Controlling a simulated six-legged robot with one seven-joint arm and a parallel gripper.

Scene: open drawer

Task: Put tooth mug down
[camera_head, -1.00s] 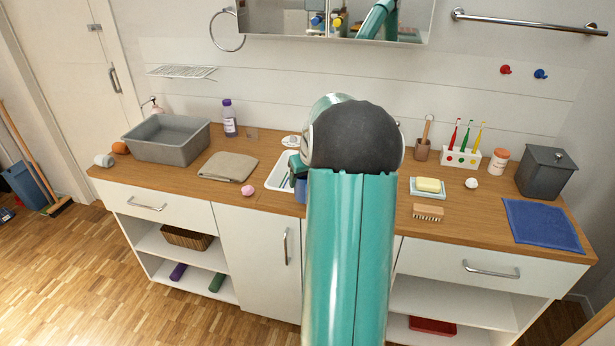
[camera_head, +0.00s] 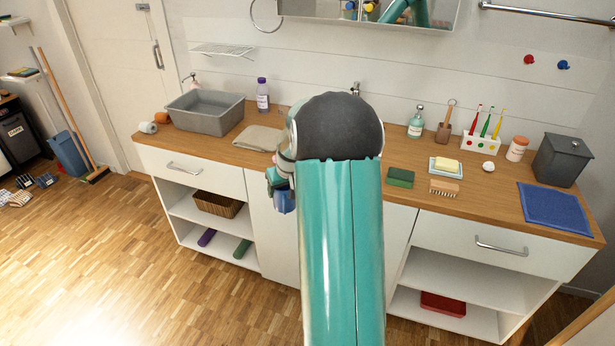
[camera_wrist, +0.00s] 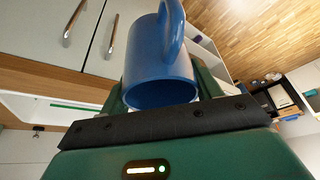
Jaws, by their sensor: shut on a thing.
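The blue tooth mug (camera_wrist: 152,50) is clamped between the green fingers of my gripper (camera_wrist: 162,85) in the wrist view. Its open rim faces back toward the gripper's palm, and its handle sticks out on the upper side. In the head view, my gripper (camera_head: 278,182) is partly hidden by my own arm. The mug (camera_head: 284,202) shows just under it, in front of the cabinet front and below the level of the wooden countertop (camera_head: 405,152). It appears held in the air, touching no surface that I can see.
On the counter stand a grey basin (camera_head: 205,113), folded cloth (camera_head: 258,138), green sponge (camera_head: 400,177), brush (camera_head: 444,188), soap dish (camera_head: 446,166), toothbrush holder (camera_head: 478,143), grey bin (camera_head: 560,160) and blue cloth (camera_head: 555,208). My arm hides the middle, including the sink.

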